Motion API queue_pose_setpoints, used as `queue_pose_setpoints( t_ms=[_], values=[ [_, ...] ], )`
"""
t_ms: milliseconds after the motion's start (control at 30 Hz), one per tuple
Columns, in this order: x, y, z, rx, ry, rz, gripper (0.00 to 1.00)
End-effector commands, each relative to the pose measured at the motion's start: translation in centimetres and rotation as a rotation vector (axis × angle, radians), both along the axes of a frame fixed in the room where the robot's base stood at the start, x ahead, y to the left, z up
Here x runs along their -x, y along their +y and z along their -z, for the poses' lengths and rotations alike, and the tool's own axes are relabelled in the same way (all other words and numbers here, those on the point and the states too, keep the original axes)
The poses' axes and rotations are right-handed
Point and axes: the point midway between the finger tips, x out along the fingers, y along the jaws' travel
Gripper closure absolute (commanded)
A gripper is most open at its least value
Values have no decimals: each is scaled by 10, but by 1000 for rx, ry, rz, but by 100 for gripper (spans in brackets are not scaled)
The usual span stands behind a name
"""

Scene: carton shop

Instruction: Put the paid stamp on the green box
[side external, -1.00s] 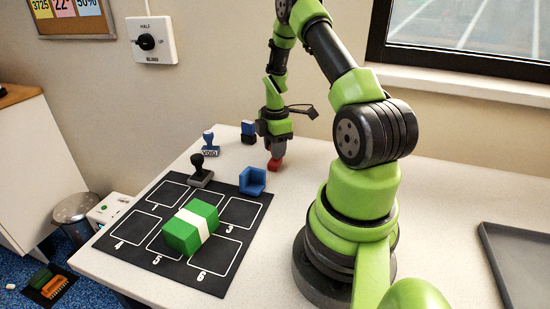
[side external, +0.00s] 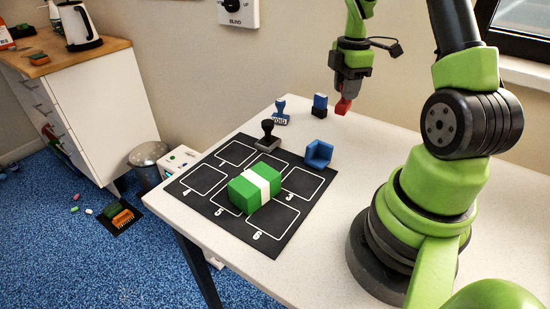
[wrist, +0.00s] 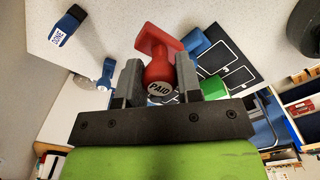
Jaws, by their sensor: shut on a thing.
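The red paid stamp (side external: 343,105) is held in my gripper (side external: 346,92), above the back of the table. In the wrist view, its round handle end reading PAID (wrist: 159,89) sits between the two grey fingers, with its red block (wrist: 157,38) beyond. The green box (side external: 255,189) with a white band lies on the black numbered mat (side external: 258,237), in front and to the left of my gripper. It shows partly in the wrist view (wrist: 212,88), behind the right finger. The stamp's underside is not visible.
The mat's front cells are clear.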

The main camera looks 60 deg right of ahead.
Motion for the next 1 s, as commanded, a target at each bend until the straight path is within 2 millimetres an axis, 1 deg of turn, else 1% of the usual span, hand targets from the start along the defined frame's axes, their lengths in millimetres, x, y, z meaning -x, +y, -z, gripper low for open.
queue_pose_setpoints(
  t_ms=[33,67,167,200,267,300,367,400,500,600,700,800,867,1000],
  values=[
    [-11,12,-3,1,-1,-72,91],
    [-17,21,-5,0,-1,-123,91],
    [-41,58,-14,1,-3,-340,91],
    [-49,75,-18,1,-3,-440,91],
    [-61,104,-23,1,-2,-595,91],
    [-66,123,-27,1,-3,-698,91],
    [-73,151,-33,2,-4,-849,91],
    [-75,168,-36,1,-3,-945,91],
    [-76,208,-43,1,-3,-1156,91],
    [-73,237,-48,-1,-3,-1319,91],
    [-70,256,-52,-1,-2,-1426,91],
    [-68,265,-50,-3,0,-1482,91],
    [-67,267,-42,-6,3,-1496,91],
    [-67,268,-15,-7,4,-1499,91]
  ],
)
